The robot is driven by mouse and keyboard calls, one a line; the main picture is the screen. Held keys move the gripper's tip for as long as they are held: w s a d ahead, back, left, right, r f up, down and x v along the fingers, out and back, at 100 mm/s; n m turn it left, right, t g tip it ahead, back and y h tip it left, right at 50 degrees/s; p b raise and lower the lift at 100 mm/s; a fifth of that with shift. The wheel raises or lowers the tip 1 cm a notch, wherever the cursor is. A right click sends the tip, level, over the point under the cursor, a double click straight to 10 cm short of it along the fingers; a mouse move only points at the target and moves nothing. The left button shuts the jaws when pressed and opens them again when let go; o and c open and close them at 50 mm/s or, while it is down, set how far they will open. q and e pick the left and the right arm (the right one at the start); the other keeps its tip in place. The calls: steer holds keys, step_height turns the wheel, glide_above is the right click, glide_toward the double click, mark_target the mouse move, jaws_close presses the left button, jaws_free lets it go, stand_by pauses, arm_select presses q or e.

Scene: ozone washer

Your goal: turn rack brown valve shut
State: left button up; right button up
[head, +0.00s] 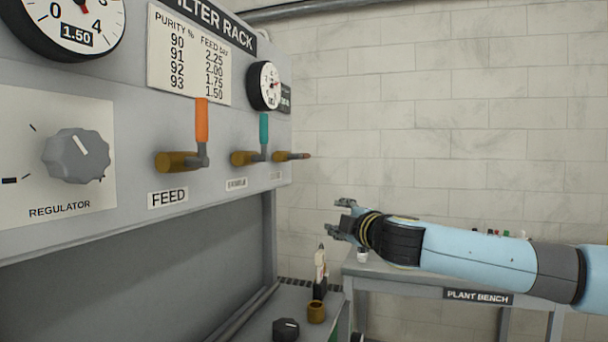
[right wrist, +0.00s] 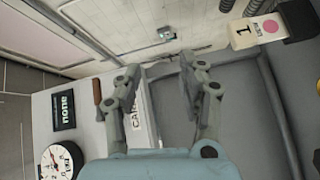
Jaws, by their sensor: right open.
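The rack's front panel carries a row of brass valve stubs. The feed valve has an upright orange handle (head: 202,120), and the one right of it has an upright teal handle (head: 264,128). A third stub (head: 290,156) at the panel's right end shows a small brownish tip; its handle is hard to make out. In the right wrist view a brown handle (right wrist: 97,92) lies at the left, beside the left finger and apart from it. My right gripper (head: 338,220) is open and empty, right of the rack and lower than the valves; it also shows in the right wrist view (right wrist: 160,68).
A regulator knob (head: 76,156) and gauges (head: 264,86) sit on the panel. Below, a black knob (head: 286,329) and a brass piece (head: 316,311) stand on a lower surface. The plant bench (head: 400,275) stands behind my right arm. Air right of the panel is free.

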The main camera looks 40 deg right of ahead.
mark_target(307, 156)
steer(key=a+r+n+t+p, duration=0.15)
steer(key=a+r, duration=0.35)
steer(key=r, duration=0.7)
steer(key=shift+n+t+y, duration=0.25)
steer(key=shift+t+y, duration=0.15)
steer(key=shift+t, duration=0.05)
steer(key=p+x, duration=0.3)
steer(key=x, duration=0.6)
steer(key=shift+w+d+p, duration=0.1)
steer(key=shift+d+p, duration=0.15)
steer(key=shift+p, duration=0.15)
steer(key=shift+w+d, duration=0.2)
steer(key=shift+w, duration=0.45)
jaws_close()
